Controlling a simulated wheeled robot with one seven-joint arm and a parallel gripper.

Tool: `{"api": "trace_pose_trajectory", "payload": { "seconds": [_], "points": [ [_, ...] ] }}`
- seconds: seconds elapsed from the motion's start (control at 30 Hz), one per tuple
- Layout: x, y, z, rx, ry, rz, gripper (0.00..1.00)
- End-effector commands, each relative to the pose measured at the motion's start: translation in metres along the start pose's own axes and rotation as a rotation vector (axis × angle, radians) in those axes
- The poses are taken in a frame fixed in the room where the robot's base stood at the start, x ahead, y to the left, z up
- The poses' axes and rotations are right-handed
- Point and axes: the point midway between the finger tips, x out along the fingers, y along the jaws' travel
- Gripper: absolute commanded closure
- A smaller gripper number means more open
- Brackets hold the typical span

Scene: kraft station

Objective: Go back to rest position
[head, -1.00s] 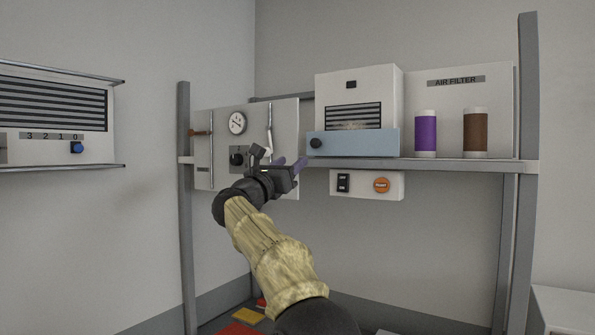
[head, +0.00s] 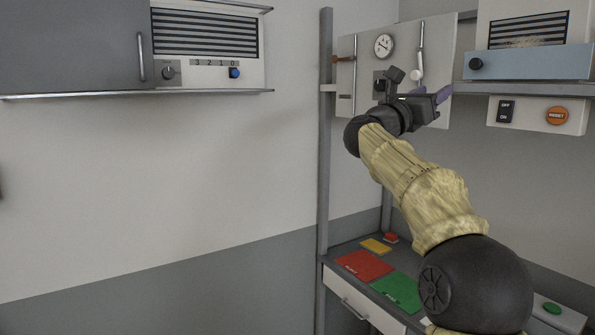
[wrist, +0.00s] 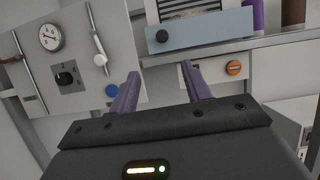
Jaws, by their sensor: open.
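My gripper (head: 432,97) is raised in front of the grey panel on the station rack, at the upper right of the head view. In the wrist view my gripper (wrist: 160,90) shows two purple fingers spread apart with nothing between them. The grey panel (head: 352,72) carries a round gauge (head: 384,46), a black knob and a white-handled lever (head: 417,72). In the wrist view a blue button (wrist: 112,90) shows just left of the left finger. My forearm hides part of the rack.
A blue-fronted unit (head: 530,64) stands on the shelf at right, above a box with an orange reset button (head: 556,116). Below is a desk with a red mat (head: 364,265) and a green mat (head: 398,291). A wall cabinet (head: 70,45) hangs at left. The wall beneath it is clear.

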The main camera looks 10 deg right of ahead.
Motion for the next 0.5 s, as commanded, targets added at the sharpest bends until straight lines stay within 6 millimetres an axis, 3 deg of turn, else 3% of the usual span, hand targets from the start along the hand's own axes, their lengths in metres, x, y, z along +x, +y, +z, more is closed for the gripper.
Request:
{"api": "trace_pose_trajectory", "payload": {
  "seconds": [0.17, 0.27, 0.4, 0.5],
  "points": [
    [-0.025, 0.039, -0.004, -0.211, -0.066, 0.152, 0.52],
    [-0.057, 0.077, -0.017, -0.44, -0.144, 0.309, 0.52],
    [-0.115, 0.125, -0.053, -0.801, -0.283, 0.553, 0.52],
    [-0.16, 0.146, -0.088, -1.047, -0.394, 0.724, 0.52]
  ]
}}
